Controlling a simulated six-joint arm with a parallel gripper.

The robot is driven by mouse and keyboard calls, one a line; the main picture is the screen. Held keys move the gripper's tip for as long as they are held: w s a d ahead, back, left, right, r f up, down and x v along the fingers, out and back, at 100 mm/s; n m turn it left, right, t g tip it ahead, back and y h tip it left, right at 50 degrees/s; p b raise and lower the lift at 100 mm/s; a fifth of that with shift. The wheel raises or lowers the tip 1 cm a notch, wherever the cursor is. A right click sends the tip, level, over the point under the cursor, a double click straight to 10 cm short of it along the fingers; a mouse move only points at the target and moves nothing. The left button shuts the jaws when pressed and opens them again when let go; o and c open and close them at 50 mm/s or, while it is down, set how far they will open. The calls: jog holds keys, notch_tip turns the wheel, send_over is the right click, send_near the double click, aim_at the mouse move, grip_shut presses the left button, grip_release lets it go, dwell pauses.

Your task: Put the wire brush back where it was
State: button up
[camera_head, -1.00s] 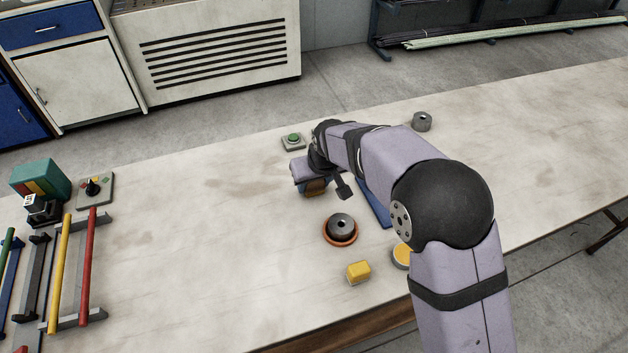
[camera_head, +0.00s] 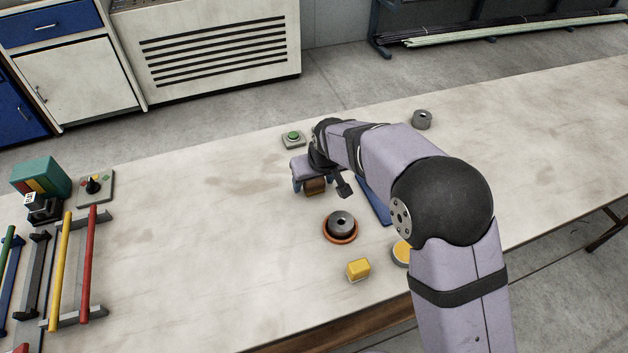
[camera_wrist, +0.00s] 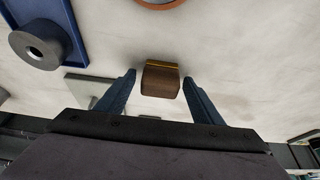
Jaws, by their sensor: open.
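The wire brush, a small brown block with a yellowish strip along one edge, sits between my gripper's fingers in the wrist view (camera_wrist: 160,82). It also shows below my gripper in the head view (camera_head: 315,187). My gripper (camera_head: 312,180) is open, with its two blue fingers (camera_wrist: 158,88) on either side of the brush. Gaps show between the brush and both fingers in the wrist view. The brush appears to be at the table surface, but its underside is hidden.
A blue tray (camera_head: 374,204) lies right of the gripper; a grey ring (camera_wrist: 38,48) sits in it. A dark ring on an orange base (camera_head: 340,238), a yellow block (camera_head: 358,270) and a yellow disc (camera_head: 401,254) lie nearer. A green button box (camera_head: 293,139) stands behind. The table's left-middle is clear.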

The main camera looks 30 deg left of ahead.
jog(key=b+v, duration=0.2)
jog(key=v, duration=1)
jog(key=s+d+f+m+h, duration=0.1)
jog(key=d+f, duration=0.1)
jog(key=d, duration=0.6)
jog(key=s+d+f+m+g, duration=0.1)
jog(key=d+f+m, duration=0.1)
jog(key=d, duration=0.6)
jog(key=s+d+f+m+h, duration=0.1)
jog(key=d+f+m, duration=0.1)
jog(key=d, duration=0.6)
jog(key=shift+d+f+h, duration=0.3)
jog(key=shift+f, duration=0.1)
jog(key=s+d+f+m+g, duration=0.2)
jog(key=s+d+f+m, duration=0.2)
jog(key=s+d, duration=0.8)
jog(key=shift+s+d+f+h, duration=0.25)
jog(key=shift+s+f, duration=0.25)
jog(key=shift+f, duration=0.3)
